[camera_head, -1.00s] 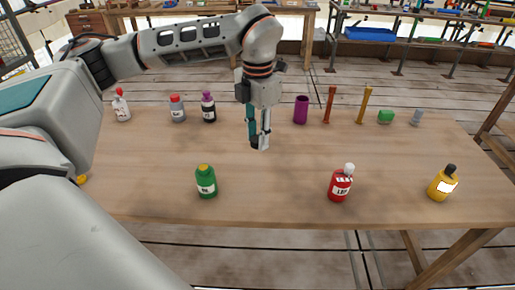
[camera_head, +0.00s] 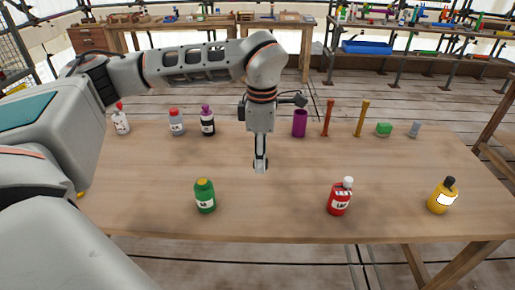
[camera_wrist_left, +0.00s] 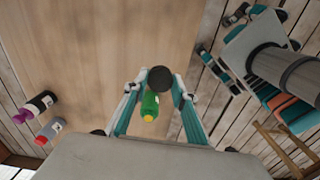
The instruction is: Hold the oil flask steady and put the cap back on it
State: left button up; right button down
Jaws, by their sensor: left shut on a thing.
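The green flask (camera_head: 205,197) with a yellow top and a white label stands upright on the table, front left of centre. Its label is too small to read surely. In the wrist view the green flask (camera_wrist_left: 150,105) shows beyond my left gripper's fingers. My left gripper (camera_head: 261,166) hangs fingers down over the middle of the table, behind and right of the green flask and apart from it. In the wrist view the left gripper (camera_wrist_left: 159,84) is shut on a round black piece (camera_wrist_left: 160,79).
A red bottle (camera_head: 339,198) and a yellow bottle (camera_head: 442,197) stand at the front right. Bottles with purple (camera_head: 207,122) and red (camera_head: 177,124) caps, a purple cup (camera_head: 300,123), two upright sticks and small blocks line the back. The table's middle is clear.

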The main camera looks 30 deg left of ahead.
pick_arm(q)
jog(key=m, duration=0.3)
jog(key=d+f+m, duration=0.1)
jog(key=m, duration=0.1)
jog(key=shift+s+d+f, duration=0.1)
jog(key=shift+s, duration=0.25)
jog(key=s+d+f+m, duration=0.2)
jog(key=d+f+m, duration=0.2)
jog(key=m, duration=1.4)
jog(key=shift+s+f+m, duration=0.15)
jog(key=shift+s+m, duration=0.2)
jog(key=shift+m, duration=0.05)
jog(key=shift+d, duration=0.1)
pick_arm(e)
jog(key=c, duration=2.1)
grip_release()
jog(key=shift+a, duration=0.15)
